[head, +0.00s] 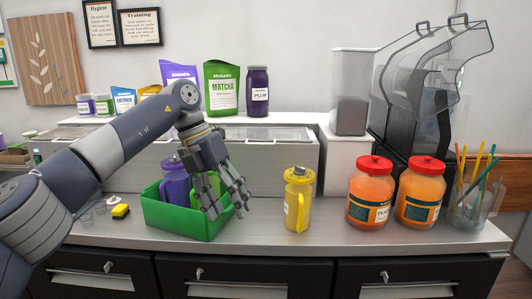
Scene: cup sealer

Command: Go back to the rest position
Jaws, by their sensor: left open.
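The bin holds a purple bottle (174,184) and a green one (198,190), both partly hidden by my gripper and arm. A yellow bottle (298,205) stands upright on the counter to the right of the gripper, apart from it. My right gripper is not in view.
Two orange jars with red lids (371,195) and a clear pitcher of colored sticks (473,200) stand at the right. A dark machine with a clear cover (425,90) rises behind them. The counter's front strip is clear.

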